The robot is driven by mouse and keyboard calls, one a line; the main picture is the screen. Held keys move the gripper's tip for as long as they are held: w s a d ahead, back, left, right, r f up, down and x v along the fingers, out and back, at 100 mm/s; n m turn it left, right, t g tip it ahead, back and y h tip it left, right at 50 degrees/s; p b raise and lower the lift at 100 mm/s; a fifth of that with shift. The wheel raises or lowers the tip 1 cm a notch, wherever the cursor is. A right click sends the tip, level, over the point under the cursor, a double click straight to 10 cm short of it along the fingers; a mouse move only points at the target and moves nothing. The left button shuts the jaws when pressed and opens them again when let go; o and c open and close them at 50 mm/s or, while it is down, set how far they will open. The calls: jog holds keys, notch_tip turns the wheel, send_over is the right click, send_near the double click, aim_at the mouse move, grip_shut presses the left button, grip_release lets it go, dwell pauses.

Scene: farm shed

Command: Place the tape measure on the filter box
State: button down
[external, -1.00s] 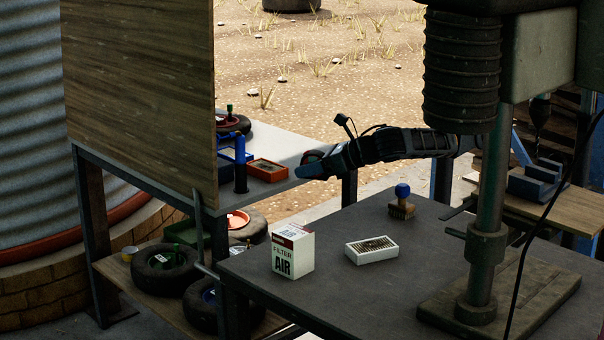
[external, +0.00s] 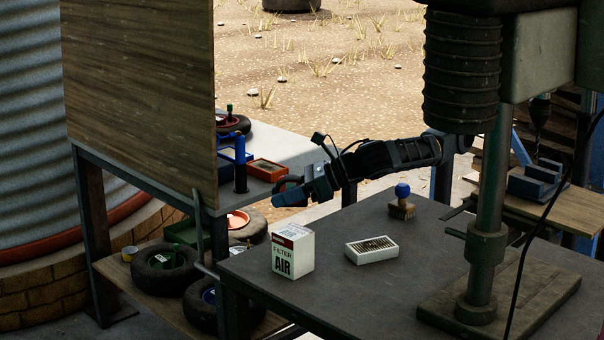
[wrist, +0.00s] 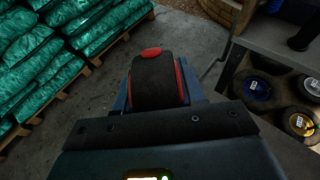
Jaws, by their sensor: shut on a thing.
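The filter box (external: 292,252) is a white and dark red carton marked "FILTER AIR". It stands upright at the near left corner of the dark table, its top bare. My gripper (external: 292,192) is above and behind the box in the external view, apart from it. The tape measure (wrist: 155,82), black with red edges and a red button, is held between my jaws in the wrist view. In the external view it is a dark, partly hidden shape at my fingers. The box is not recognisable in the wrist view.
A white tray-like box (external: 371,250) and a blue-knobbed brush (external: 402,203) stand on the dark table (external: 350,290). A drill press column (external: 489,220) rises at right. A wooden panel (external: 140,90) stands at left. Green sacks (wrist: 65,45) on pallets show in the wrist view.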

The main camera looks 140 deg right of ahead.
aim_at(286, 231)
jog(key=shift+w+a+f, duration=0.65)
jog(key=shift+a+f, duration=0.1)
jog(key=shift+a, duration=0.1)
jog(key=shift+f, duration=1.85)
jog(key=shift+f, duration=0.1)
jog(key=c, duration=0.7)
grip_release()
jog(key=v, duration=1.2)
jog(key=shift+s, duration=0.1)
